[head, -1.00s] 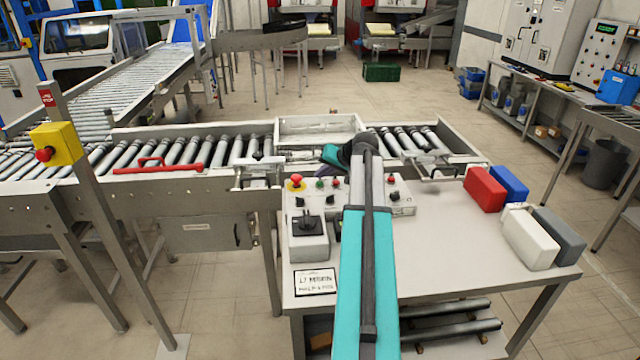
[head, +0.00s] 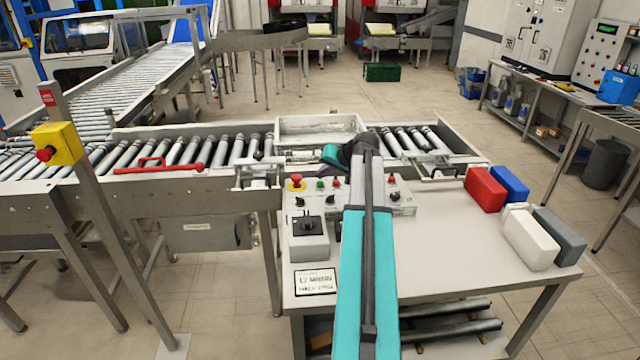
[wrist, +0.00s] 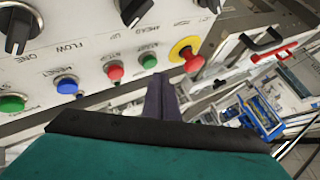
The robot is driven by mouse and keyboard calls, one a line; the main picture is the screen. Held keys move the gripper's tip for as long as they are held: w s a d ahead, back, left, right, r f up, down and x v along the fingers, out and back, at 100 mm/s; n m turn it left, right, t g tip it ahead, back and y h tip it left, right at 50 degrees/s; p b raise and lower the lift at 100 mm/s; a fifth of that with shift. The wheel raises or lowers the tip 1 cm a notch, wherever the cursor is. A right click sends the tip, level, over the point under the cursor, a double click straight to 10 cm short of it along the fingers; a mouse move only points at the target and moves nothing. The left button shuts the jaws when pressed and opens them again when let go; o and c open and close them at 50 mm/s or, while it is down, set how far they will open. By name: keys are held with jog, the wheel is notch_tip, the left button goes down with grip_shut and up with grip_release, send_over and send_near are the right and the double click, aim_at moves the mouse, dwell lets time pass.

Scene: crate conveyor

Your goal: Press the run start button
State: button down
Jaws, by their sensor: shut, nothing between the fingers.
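A sloped control panel (head: 372,200) stands on the workbench; it appears upside down in the wrist view (wrist: 95,40). A green button (wrist: 148,62) sits between a red button (wrist: 115,72) and the red emergency stop (wrist: 192,58) on its yellow ring. In the head view this green button (head: 320,184) shows left of my arm. Another green button (wrist: 12,103) lies beyond a blue button (wrist: 66,85). Small labels are blurred. My gripper (wrist: 161,80) is shut and empty, its tips close beside the first green button; contact cannot be told. My arm hides part of the panel.
A joystick box (head: 307,240) stands left of my arm on the bench. A roller conveyor (head: 200,150) runs behind the panel. Red, blue, white and grey blocks (head: 485,188) stand at the bench's right. The bench top between is clear.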

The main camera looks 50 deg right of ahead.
jog(key=shift+f, duration=0.2)
jog(key=shift+f+b, duration=0.25)
jog(key=shift+b, duration=0.05)
jog(key=shift+f, duration=0.45)
dwell(1.5)
jog(key=shift+r, duration=0.85)
jog(key=shift+r, duration=0.15)
jog(key=shift+r+p, duration=1.4)
jog(key=shift+r, duration=0.95)
